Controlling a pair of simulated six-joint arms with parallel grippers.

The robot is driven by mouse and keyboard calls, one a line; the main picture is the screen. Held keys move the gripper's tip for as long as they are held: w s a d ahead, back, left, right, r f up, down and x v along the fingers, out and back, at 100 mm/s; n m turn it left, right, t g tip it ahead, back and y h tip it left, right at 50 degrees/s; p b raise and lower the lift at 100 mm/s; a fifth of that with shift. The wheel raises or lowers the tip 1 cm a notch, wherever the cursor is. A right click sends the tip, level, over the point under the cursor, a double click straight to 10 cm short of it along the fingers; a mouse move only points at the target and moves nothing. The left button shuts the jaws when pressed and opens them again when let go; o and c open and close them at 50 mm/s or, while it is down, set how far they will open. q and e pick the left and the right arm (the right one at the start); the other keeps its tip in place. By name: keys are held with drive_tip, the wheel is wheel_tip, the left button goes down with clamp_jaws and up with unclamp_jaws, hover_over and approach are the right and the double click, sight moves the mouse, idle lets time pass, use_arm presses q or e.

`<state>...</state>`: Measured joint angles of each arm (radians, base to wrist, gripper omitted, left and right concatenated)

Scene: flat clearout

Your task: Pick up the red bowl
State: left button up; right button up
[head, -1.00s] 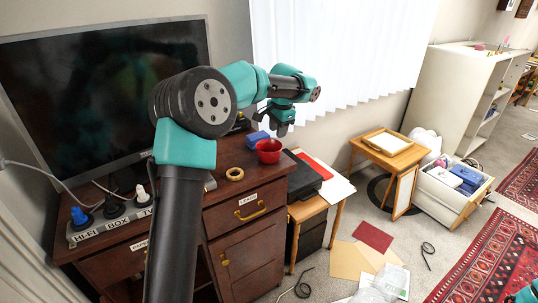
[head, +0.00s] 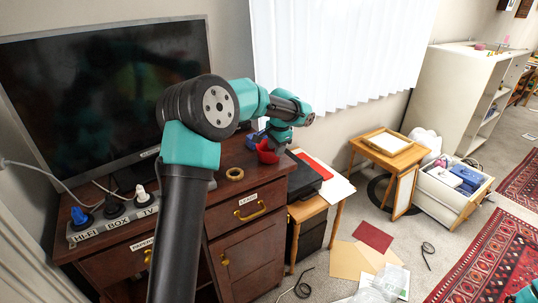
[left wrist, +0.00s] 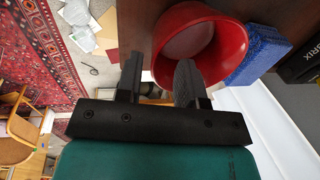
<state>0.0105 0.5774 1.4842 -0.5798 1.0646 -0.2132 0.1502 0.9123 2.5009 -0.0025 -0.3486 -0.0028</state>
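The red bowl (head: 267,155) stands on top of the brown wooden desk (head: 222,187) near its right end, partly hidden by my left gripper (head: 276,146) in the head view. In the left wrist view the bowl (left wrist: 210,42) is close up and looks empty. My left gripper (left wrist: 159,62) is open there. One finger overlaps the bowl's inside and the other is outside its rim, with the near wall between them. I cannot tell whether either finger touches the bowl.
A blue box (left wrist: 258,52) is right beside the bowl. A tan ring (head: 235,174) lies on the desk left of it. A large dark screen (head: 95,90) stands behind. A small table with a black device (head: 306,181) is to the right.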

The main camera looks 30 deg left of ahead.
use_arm(q)
drive_tip(key=shift+a+f, duration=0.15)
drive_tip(key=shift+f, duration=1.4)
clamp_jaws()
